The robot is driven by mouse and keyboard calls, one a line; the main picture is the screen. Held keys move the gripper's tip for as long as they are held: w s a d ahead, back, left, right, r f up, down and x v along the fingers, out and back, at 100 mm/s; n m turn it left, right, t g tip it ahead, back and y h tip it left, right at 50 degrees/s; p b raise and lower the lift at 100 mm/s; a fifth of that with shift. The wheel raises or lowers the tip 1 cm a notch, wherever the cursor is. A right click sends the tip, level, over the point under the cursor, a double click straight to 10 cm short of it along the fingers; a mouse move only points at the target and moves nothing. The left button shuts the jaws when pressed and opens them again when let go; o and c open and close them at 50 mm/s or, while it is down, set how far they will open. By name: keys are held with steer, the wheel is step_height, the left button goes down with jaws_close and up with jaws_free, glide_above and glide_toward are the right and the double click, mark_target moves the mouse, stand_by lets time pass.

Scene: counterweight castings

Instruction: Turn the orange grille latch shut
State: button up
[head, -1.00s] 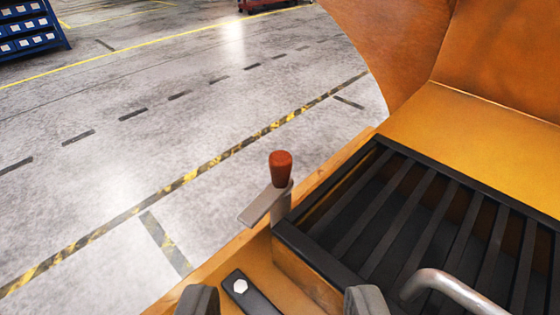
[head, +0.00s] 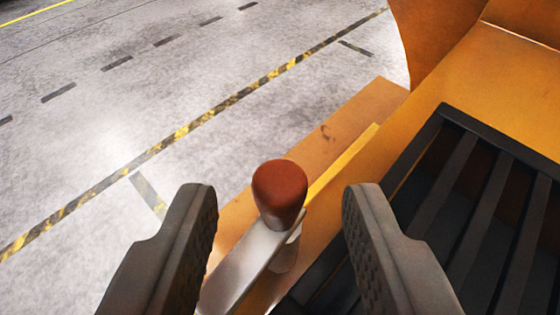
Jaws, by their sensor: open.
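The latch has a red-orange knob (head: 280,192) that stands upright on a grey metal lever (head: 238,272). The lever runs from under the knob toward the bottom of the picture, between my fingers. My gripper (head: 280,205) is open, with one grey finger left of the knob and one right of it. Neither finger visibly touches the knob. The black slatted grille (head: 490,200) lies at the right, partly hidden behind my right finger.
The orange casting (head: 490,70) surrounds the grille and rises into a wall at the upper right. An orange ledge (head: 350,120) runs beyond the knob. Grey floor (head: 110,120) with a yellow-black stripe (head: 205,115) lies open at the left.

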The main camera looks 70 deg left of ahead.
steer(key=shift+w+a+f, duration=0.2)
steer(key=shift+a, duration=0.2)
jaws_close()
steer(key=shift+w+n+g, duration=0.1)
steer(key=shift+n+g, duration=0.2)
steer(key=shift+g, duration=0.1)
steer(key=n+g, duration=0.1)
steer(key=n+g+y, duration=0.1)
steer(key=shift+w+d+g, duration=0.1)
steer(key=shift+w+g, duration=0.2)
steer(key=shift+w+n+g, duration=0.15)
steer(key=shift+n+g, duration=0.7)
steer(key=shift+g, duration=0.05)
steer(key=shift+w+n+g, duration=0.1)
steer(key=shift+n+g, duration=0.75)
steer(key=shift+g, duration=0.05)
